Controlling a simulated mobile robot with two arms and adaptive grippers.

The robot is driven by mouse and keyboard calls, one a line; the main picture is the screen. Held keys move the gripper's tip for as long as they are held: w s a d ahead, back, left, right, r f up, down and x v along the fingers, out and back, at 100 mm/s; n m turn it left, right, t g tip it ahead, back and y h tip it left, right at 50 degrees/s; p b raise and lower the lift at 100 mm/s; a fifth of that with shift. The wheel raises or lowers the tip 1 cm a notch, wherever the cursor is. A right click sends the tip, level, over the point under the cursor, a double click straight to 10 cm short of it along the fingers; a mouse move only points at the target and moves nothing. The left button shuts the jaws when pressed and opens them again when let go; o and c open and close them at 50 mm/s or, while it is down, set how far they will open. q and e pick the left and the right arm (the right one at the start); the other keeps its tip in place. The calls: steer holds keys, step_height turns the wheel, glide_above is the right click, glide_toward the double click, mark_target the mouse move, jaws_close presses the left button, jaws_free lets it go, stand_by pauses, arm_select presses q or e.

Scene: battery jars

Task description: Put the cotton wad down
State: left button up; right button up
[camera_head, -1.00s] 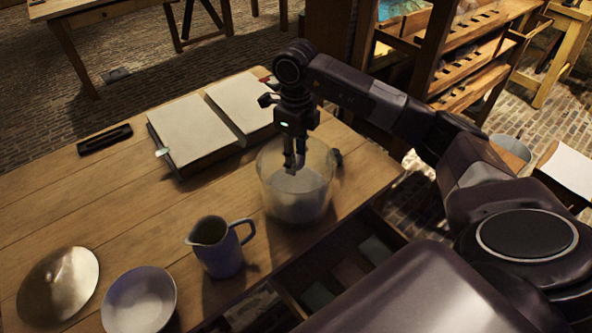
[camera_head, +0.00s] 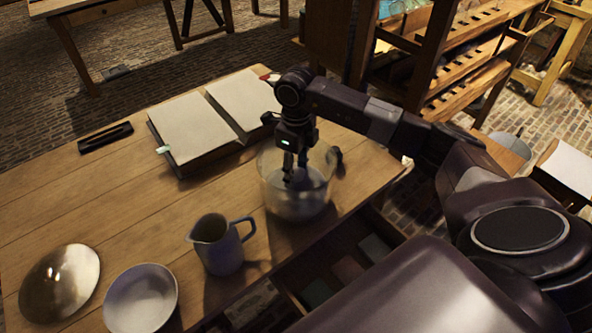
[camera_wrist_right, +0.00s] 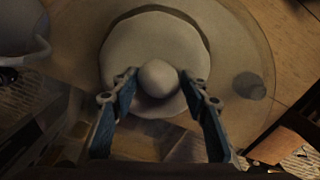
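A wide clear glass jar (camera_head: 268,180) stands near the table's right edge, with a pale round layer (camera_wrist_right: 122,48) at its bottom. My right gripper (camera_head: 296,181) reaches down through the open top into the jar. In the right wrist view its two blue fingers (camera_wrist_right: 159,74) are closed against both sides of a small round white cotton wad (camera_wrist_right: 158,77). The wad is over the pale layer; I cannot tell whether it touches it. In the head view the wad is hard to make out. My left gripper is not in view.
A jug (camera_head: 219,246), a bowl (camera_head: 141,298) and a metal dome-shaped lid (camera_head: 60,284) stand along the table's front. An open book (camera_head: 194,131) lies behind the jar, and a dark narrow tray (camera_head: 105,139) is at the left. An open drawer (camera_head: 290,290) sticks out below.

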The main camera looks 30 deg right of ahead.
mark_target(296, 170)
steer(key=shift+o, duration=0.2)
steer(key=shift+r, duration=0.2)
step_height(296, 170, up, 12)
steer(key=b, duration=0.1)
steer(key=shift+b, duration=0.35)
stand_by(0.4)
